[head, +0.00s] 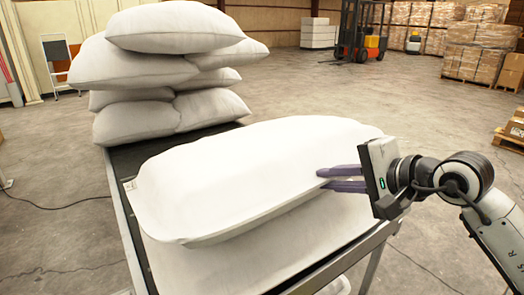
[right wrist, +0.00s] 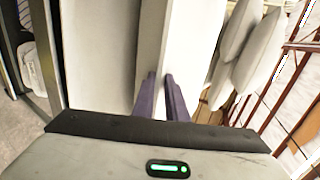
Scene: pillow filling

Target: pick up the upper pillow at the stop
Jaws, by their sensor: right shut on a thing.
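The upper pillow (head: 235,165) is white and long. It lies on the lower pillow (head: 270,250) at the near end of the conveyor, with its left end over the belt. My right gripper (head: 322,178) comes in from the right, its purple fingers shut on the upper pillow's right edge. In the right wrist view the fingers (right wrist: 162,78) pinch the edge of the upper pillow (right wrist: 182,50), and the lower pillow (right wrist: 98,55) shows beside it. The fingertips are partly hidden by the fabric. My left gripper is not in view.
Several white pillows (head: 165,80) are piled farther back on the conveyor (head: 150,155). The conveyor's metal rail (head: 125,225) runs along the left. A forklift (head: 362,35) and stacked boxes (head: 480,55) stand far off. The floor on the right is open.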

